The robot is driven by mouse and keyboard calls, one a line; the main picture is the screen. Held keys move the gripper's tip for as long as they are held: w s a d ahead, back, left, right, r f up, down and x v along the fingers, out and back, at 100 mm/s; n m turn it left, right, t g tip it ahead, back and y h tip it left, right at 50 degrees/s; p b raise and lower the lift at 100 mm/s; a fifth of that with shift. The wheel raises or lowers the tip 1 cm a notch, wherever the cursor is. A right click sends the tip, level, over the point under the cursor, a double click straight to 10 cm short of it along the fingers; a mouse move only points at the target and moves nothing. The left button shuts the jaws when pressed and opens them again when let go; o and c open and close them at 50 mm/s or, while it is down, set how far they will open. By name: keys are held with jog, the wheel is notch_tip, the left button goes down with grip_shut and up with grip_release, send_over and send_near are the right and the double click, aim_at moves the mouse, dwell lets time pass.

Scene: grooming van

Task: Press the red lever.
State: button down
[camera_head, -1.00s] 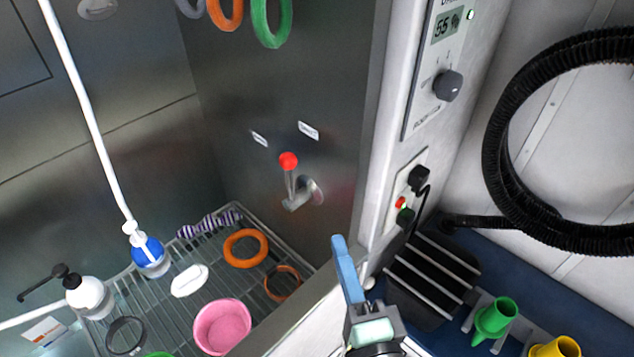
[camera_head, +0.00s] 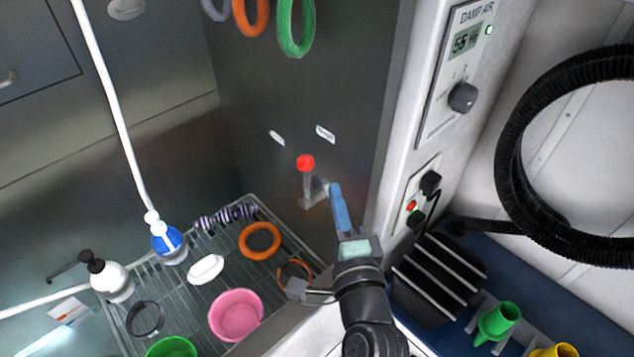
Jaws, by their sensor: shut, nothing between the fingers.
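The red lever (camera_head: 306,164) is a red ball on a short metal stem, fixed to the dark metal wall and standing about upright. My gripper (camera_head: 336,188) has blue fingers and is shut and empty. Its tips point up and appear just right of the lever's mount, below and right of the red ball. In the picture the fingertip overlaps the right part of the metal mount. I cannot tell whether they touch.
Below is a wire rack with a pink bowl (camera_head: 236,315), an orange ring (camera_head: 260,241), a white soap bar (camera_head: 206,269) and bottles. Coloured rings (camera_head: 296,28) hang above. A white control panel (camera_head: 450,75) stands to the right, with a black hose (camera_head: 510,150) beyond.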

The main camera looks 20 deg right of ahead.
aim_at(317, 192)
jog(key=shift+w+a+p, duration=0.45)
jog(key=shift+w+a, duration=0.1)
jog(key=shift+w, duration=0.25)
jog(key=shift+w+a+p, duration=0.4)
jog(key=shift+w+a, duration=0.15)
jog(key=shift+w, duration=0.2)
jog(key=shift+r+p, duration=0.15)
jog(key=shift+p, duration=0.3)
